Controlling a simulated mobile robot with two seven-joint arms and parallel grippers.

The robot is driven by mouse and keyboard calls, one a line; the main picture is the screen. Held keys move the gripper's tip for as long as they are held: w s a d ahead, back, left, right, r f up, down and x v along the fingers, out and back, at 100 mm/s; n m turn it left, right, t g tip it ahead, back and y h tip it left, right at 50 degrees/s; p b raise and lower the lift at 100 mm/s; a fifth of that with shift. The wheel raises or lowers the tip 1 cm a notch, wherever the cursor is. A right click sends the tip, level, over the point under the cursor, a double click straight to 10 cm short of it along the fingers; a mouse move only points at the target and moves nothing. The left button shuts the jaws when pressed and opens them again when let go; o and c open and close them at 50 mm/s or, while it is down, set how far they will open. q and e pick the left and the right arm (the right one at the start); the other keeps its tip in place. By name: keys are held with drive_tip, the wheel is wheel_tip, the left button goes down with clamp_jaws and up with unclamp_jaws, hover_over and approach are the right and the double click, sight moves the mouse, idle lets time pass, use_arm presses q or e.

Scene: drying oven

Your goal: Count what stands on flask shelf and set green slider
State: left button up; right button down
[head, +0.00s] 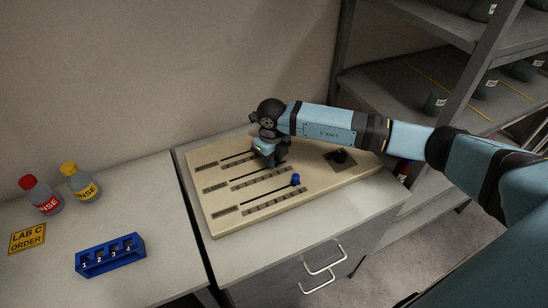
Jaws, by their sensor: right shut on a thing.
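The beige slider panel (223,222) lies on the cabinet top with several slots. The blue slider knob (295,180) stands at the right end of the front slot. My right gripper (273,160) is low over the right ends of the rear slots, shut on a slider knob that the gripper hides. I cannot make out the knob's colour. My left gripper is not in view. The shelf rack at the right has a middle board (393,92) with orange lines and several dark labelled flasks, including a near flask (434,104). The picture's edge cuts this board off.
A black knob (340,156) stands on the panel's right side, below my forearm. At the left are a red-capped bottle (42,198), a yellow-capped bottle (82,186), a yellow sign (27,238) and a blue numbered rack (110,258). A rack post (345,45) stands behind my arm.

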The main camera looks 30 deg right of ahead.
sight(250, 174)
drive_tip(key=a+b, duration=0.1)
drive_tip(key=a, duration=0.6)
drive_tip(key=shift+w, duration=0.2)
drive_tip(key=c, duration=1)
unclamp_jaws()
wheel_tip(250, 174, up, 14)
drive_tip(key=shift+f+b, duration=0.1)
drive_tip(key=shift+b, duration=0.4)
